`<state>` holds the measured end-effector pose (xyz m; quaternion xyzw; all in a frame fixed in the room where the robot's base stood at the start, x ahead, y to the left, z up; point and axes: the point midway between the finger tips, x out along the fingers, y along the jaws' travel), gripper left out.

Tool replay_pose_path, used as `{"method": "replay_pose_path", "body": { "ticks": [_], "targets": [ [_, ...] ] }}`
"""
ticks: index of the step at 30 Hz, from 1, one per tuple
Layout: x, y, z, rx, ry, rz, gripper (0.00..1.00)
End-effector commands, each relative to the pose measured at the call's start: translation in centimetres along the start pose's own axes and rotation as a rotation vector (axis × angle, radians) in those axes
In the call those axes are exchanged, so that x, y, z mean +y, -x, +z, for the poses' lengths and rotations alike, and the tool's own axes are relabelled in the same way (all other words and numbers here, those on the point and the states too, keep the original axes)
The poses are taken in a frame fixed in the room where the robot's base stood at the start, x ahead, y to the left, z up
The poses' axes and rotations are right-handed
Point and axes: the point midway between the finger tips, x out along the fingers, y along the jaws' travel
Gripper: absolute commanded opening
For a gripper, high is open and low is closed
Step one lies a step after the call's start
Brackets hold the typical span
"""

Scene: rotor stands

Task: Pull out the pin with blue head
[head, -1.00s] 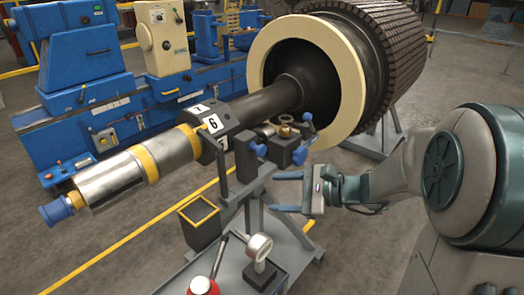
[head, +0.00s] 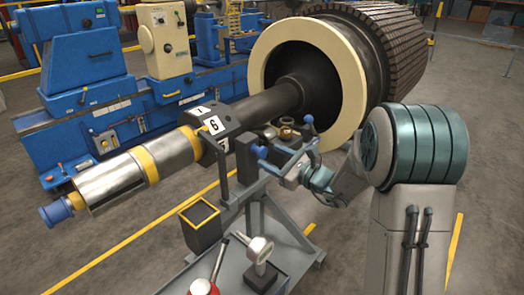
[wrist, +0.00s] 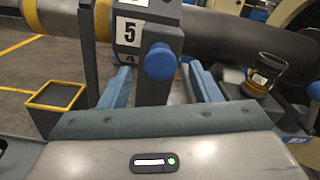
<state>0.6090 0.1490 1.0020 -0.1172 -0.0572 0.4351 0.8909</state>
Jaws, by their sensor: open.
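The pin's rounded blue head (wrist: 160,61) stands out from the dark block with number plates (wrist: 150,35) in the wrist view. In the head view a blue head (head: 262,151) shows beside the dark upright of the stand, close to my fingers. My gripper (wrist: 160,72) is open, with one blue finger on each side of the blue head. I cannot tell whether the fingers reach past the head or touch it. In the head view my gripper (head: 276,160) is at the stand, partly mixed with its parts. The pin's shaft is hidden.
Another blue-headed handle (head: 309,120) stands behind my gripper. A small labelled cup (wrist: 263,74) is to the right. The large rotor (head: 370,60) is behind.

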Motion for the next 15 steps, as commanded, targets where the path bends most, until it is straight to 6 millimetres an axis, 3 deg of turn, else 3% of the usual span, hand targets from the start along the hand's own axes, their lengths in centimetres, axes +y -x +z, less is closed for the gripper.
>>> {"method": "replay_pose_path", "body": {
  "ticks": [6, 15],
  "targets": [
    [0.0, -3.4, 0.1, -0.001, 0.001, 0.002, 0.57],
    [0.0, -4.5, 0.0, 0.001, 0.000, -0.001, 0.57]
  ]
}}
